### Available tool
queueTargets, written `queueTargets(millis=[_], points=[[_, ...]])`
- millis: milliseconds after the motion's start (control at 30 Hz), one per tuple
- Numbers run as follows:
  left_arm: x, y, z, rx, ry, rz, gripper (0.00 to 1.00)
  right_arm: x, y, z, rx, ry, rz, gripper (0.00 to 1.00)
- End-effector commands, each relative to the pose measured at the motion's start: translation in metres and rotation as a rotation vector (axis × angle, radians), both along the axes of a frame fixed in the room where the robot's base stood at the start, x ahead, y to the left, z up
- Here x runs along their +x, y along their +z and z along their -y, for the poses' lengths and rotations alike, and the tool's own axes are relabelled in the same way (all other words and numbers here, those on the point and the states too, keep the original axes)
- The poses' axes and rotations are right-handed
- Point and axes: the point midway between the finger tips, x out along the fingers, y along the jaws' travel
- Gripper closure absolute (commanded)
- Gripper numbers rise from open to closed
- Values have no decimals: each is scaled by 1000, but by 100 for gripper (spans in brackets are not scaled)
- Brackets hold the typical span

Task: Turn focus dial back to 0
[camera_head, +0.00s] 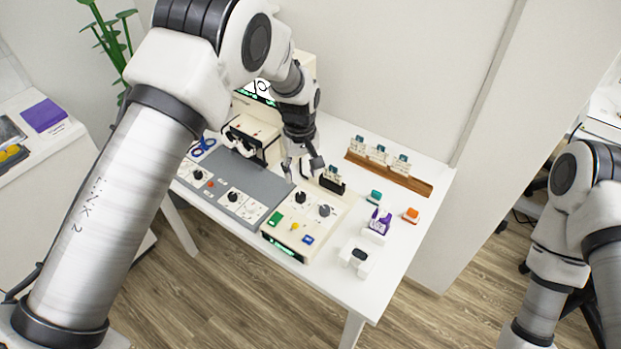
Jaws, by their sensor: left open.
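My left gripper (304,172) is open, pointing down above the back of a cream control box (283,232). Nothing shows between its fingers. The box carries a black dial (300,197), just below the gripper, and a grey dial (324,211) to its right. It also has green, yellow and blue buttons and a green lit display on its front. Two white panels to the left carry a dark dial (198,174) and another dark dial (233,196). The labels are too small to read, so I cannot tell which is the focus dial. My right gripper is out of view.
A cream viewing device (252,138) stands behind the grey mat (240,172). A wooden rack (405,180) with several small items lies at the back. A purple item (380,221), an orange block (411,215) and a white holder (357,257) stand at right.

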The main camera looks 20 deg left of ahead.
Motion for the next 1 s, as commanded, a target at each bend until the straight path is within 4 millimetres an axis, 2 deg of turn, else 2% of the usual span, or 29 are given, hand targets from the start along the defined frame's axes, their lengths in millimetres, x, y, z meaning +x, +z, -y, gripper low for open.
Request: queueTargets(millis=[400, 667, 700, 833, 867, 1000], points=[[-2, -68, 0, 0, 0, -4, 46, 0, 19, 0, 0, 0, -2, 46], [-1, -75, 0, 0, -1, 0, 46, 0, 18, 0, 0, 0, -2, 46], [-1, -75, 0, 0, -1, 0, 50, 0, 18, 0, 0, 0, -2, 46], [-1, -75, 0, 0, -1, 0, 96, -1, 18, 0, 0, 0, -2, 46], [-1, -75, 0, 0, -1, 0, 100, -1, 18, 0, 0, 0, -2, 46], [-2, -75, 0, 0, -1, -1, 100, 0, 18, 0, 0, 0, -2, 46]])
